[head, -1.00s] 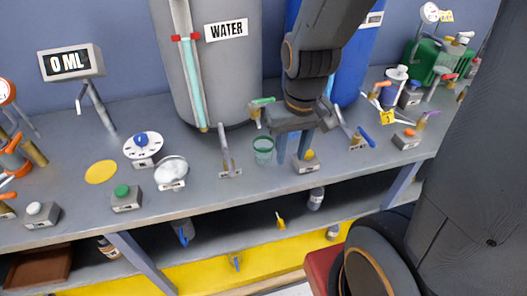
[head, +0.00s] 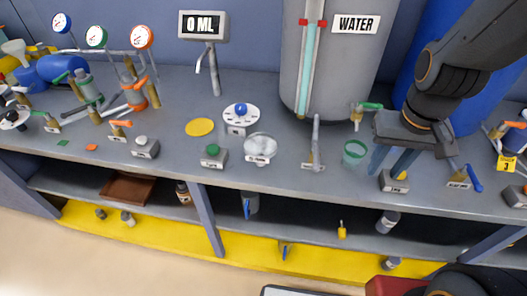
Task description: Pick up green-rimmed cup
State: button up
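The green-rimmed cup (head: 354,152) stands upright on the grey bench, below the tap of the WATER tank. It is clear, with a green ring at the top. My gripper (head: 390,166) is just right of the cup in the picture, pointing down. Its two fingers are apart, and I see nothing between them. The cup is outside the fingers; whether the nearer finger touches it I cannot tell.
The grey WATER tank (head: 335,60) stands behind the cup, with a green-handled tap (head: 364,108). A metal lever (head: 316,145) is left of the cup. A yellow disc (head: 200,127) lies further left.

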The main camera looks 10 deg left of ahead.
aim_at(355, 150)
jog(key=u, duration=0.8)
jog(key=k, duration=1.6)
jog(key=z, duration=1.3)
jog(key=i, duration=0.5)
jog(key=u, duration=0.05)
